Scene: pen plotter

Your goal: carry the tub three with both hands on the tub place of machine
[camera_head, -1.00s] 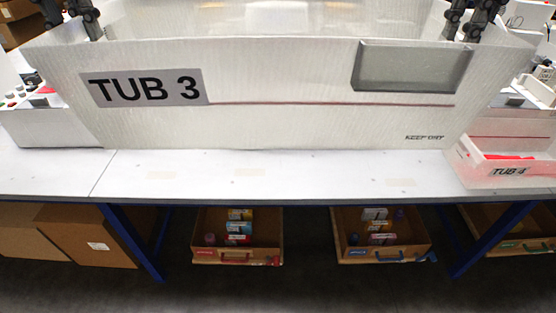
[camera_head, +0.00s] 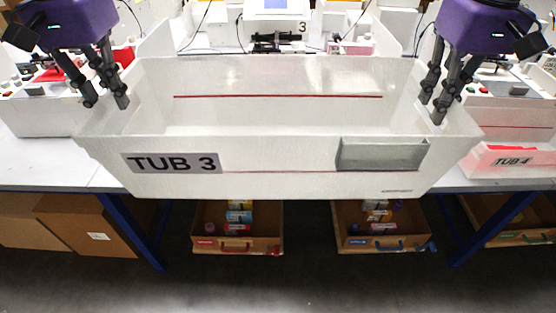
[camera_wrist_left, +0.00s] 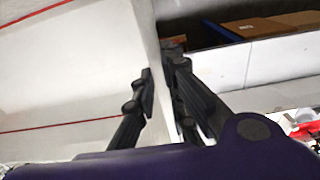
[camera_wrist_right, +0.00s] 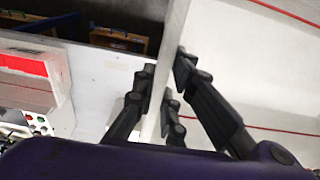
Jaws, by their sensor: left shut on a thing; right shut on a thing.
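Tub three (camera_head: 280,155) is a large white open tub with a "TUB 3" label on its front wall and a grey panel at the front right. It looks empty, with a red line inside. My left gripper (camera_head: 106,103) is shut on its left end wall, which also shows between the fingers in the left wrist view (camera_wrist_left: 150,60). My right gripper (camera_head: 433,110) is shut on its right end wall, also seen in the right wrist view (camera_wrist_right: 172,50). A machine marked 3 (camera_head: 278,12) stands behind the tub; its tub place cannot be made out.
A white table (camera_head: 50,165) runs beneath and behind the tub. Tub 4 (camera_head: 512,160) sits close by on the right. Machines with buttons stand at both sides. Cardboard boxes (camera_head: 90,225) and open crates (camera_head: 237,240) are under the table.

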